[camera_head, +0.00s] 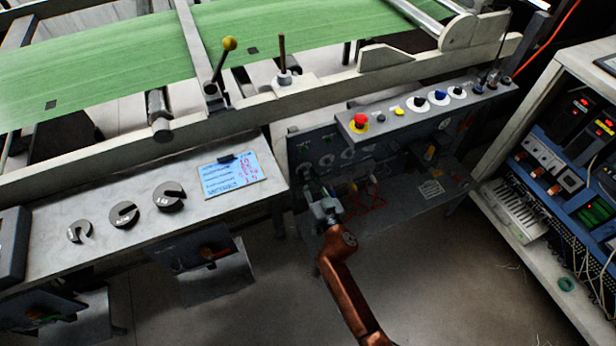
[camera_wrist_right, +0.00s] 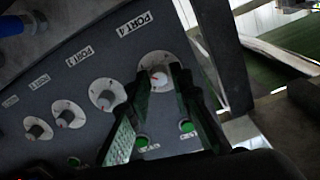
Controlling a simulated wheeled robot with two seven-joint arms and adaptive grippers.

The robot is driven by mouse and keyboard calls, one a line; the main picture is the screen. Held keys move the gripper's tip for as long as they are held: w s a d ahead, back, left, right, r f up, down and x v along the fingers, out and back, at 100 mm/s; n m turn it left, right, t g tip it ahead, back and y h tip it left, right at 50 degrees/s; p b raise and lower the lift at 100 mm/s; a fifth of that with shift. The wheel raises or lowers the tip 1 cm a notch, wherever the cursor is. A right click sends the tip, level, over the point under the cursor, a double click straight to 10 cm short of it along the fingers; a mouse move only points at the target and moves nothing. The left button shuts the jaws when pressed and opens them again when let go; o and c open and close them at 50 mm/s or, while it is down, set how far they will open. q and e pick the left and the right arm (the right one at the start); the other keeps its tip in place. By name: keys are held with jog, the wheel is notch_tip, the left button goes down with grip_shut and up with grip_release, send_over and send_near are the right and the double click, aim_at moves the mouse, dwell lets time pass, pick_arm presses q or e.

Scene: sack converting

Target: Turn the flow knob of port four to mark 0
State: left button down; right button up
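The flow knob of port four (camera_wrist_right: 158,78) is a small grey knob with a red mark on a white round dial, under a label reading PORT 4 (camera_wrist_right: 135,23). My right gripper (camera_wrist_right: 163,73) has its two dark fingers apart, one on either side of this knob, with a visible gap to it. In the head view the right gripper (camera_head: 318,192) is at the left end of the dark panel (camera_head: 310,148) and hides the knob there. The numbers on the dial are too small to read. My left gripper is not in view.
Several similar knobs, such as the port three knob (camera_wrist_right: 106,99), run along the panel to the left. Green buttons (camera_wrist_right: 187,127) sit below. A ledge with a red emergency button (camera_head: 360,119) overhangs the panel. A grey table (camera_head: 90,255) stands left.

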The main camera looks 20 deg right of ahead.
grip_shut()
